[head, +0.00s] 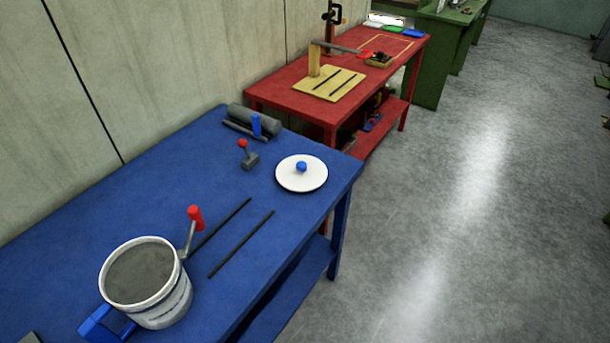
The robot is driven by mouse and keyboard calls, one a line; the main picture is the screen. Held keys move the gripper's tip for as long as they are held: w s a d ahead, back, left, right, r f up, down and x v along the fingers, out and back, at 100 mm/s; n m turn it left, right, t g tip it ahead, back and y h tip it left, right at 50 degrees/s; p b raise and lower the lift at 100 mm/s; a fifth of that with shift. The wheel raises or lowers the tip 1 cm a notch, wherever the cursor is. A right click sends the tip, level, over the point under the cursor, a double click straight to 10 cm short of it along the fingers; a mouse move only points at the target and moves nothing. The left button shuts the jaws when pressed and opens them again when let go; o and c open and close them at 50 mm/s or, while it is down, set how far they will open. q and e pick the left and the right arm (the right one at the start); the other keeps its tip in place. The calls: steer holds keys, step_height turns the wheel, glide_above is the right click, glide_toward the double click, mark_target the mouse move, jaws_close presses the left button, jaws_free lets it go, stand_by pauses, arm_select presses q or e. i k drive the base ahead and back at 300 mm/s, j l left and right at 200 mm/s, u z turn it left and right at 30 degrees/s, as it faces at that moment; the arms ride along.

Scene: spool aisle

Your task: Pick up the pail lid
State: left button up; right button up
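The pail lid (290,178) is a white disc with a blue knob (301,166) on top. It lies flat on the blue table (190,180), near that table's far right corner, with nothing on or against it. A white pail (158,307) stands upright at the near end of the blue table. It has no lid on it and is filled with something grey. A crank with a red handle (194,217) stands right beside the pail, and a blue part (100,326) is at its near side. Neither of my grippers shows in the head view.
Two dark rods (240,244) lie between pail and lid. A small grey piece with a red knob (249,157) and a grey roller (253,120) with a blue handle are near the lid. A red table (285,95) stands behind. The grey floor on the right (450,220) is clear.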

mark_target(297, 173)
steer(key=i+l, duration=0.2)
steer(key=l, duration=0.2)
steer(key=i+l, duration=0.2)
steer(key=l, duration=0.15)
steer(key=i+l+u, duration=0.1)
steer(key=l, duration=0.3)
steer(key=i, duration=0.1)
